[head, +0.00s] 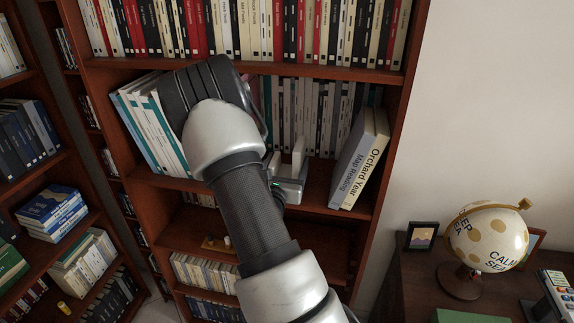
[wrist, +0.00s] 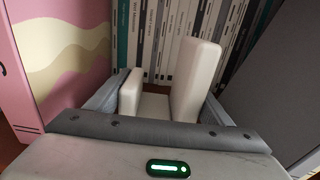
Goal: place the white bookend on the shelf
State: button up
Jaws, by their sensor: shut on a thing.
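The white bookend (head: 298,157) is between my gripper's fingers, inside the middle shelf of the brown bookcase. In the wrist view the bookend (wrist: 196,82) shows a tall upright on the right, a shorter one on the left and a flat part between. My gripper (head: 287,184) is shut on it, with a grey finger on each side in the wrist view (wrist: 158,108). The bookend stands about upright in front of a row of grey books. The shelf board (head: 318,192) shows to the right of my gripper. Whether the bookend's underside touches the board is hidden.
Leaning books, "Orchard Year" (head: 372,160) and "Map Reading" (head: 350,160), stand right of my gripper. White and teal books (head: 150,125) lean at the left, partly behind my arm. A pink patterned surface (wrist: 70,55) is close on the left in the wrist view.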

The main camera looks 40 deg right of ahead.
jog(key=shift+f, duration=0.15)
jog(key=shift+f, duration=0.2)
jog(key=o, duration=1.3)
jog(key=shift+r, duration=0.15)
